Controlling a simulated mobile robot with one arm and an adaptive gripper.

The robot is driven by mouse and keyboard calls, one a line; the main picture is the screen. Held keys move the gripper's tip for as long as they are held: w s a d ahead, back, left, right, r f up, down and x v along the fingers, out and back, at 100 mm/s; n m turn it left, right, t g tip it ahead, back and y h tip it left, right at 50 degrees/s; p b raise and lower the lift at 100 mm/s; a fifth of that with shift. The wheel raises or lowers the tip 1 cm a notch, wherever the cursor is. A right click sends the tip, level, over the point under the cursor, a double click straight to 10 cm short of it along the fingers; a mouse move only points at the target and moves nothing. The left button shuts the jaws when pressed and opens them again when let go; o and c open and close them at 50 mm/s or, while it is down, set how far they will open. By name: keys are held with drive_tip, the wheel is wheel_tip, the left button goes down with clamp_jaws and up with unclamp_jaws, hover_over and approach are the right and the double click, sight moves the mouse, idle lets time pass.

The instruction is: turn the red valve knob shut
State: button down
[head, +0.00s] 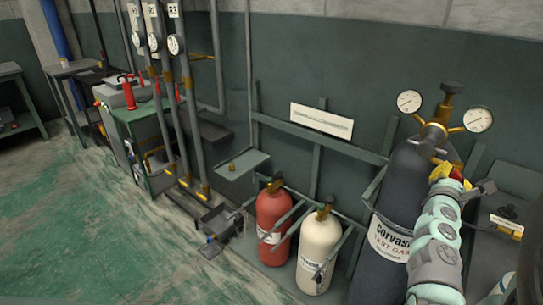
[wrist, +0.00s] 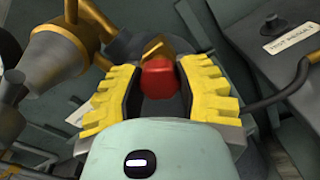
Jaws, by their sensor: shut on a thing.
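The red valve knob (wrist: 159,78) sits between the yellow ribbed fingers of my gripper (wrist: 160,90) in the wrist view. My gripper is shut on it. In the head view only a bit of red (head: 457,174) shows at the tips of my gripper (head: 450,177). The knob is on the brass fittings at the top of the dark gas cylinder (head: 400,195), below two round gauges. My arm hides part of the cylinder's right side. How far the knob is turned cannot be told.
A red cylinder (head: 271,222) and a cream cylinder (head: 319,252) stand in the rack to the left. A dark box with a label (wrist: 287,40) and a dark hose lie close on the right in the wrist view. Green floor (head: 100,230) is clear at left.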

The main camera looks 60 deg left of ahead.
drive_tip(key=m, duration=0.2)
drive_tip(key=m+b, duration=0.1)
drive_tip(key=shift+a+f+m, duration=0.1)
drive_tip(key=shift+f+m, duration=0.1)
drive_tip(key=shift+m, duration=0.2)
drive_tip(key=m+b, duration=0.1)
drive_tip(key=m, duration=0.1)
drive_tip(key=shift+m, duration=0.3)
drive_tip(key=m+b, duration=0.2)
drive_tip(key=m, duration=0.3)
drive_tip(key=shift+m, duration=0.3)
drive_tip(key=m+b, duration=0.3)
drive_tip(key=m, duration=0.3)
drive_tip(key=m+b, duration=0.2)
drive_tip(key=m, duration=0.3)
drive_tip(key=shift+r+b, duration=0.25)
drive_tip(key=shift+b, duration=0.15)
drive_tip(key=c, duration=0.6)
unclamp_jaws()
drive_tip(key=shift+o, duration=0.2)
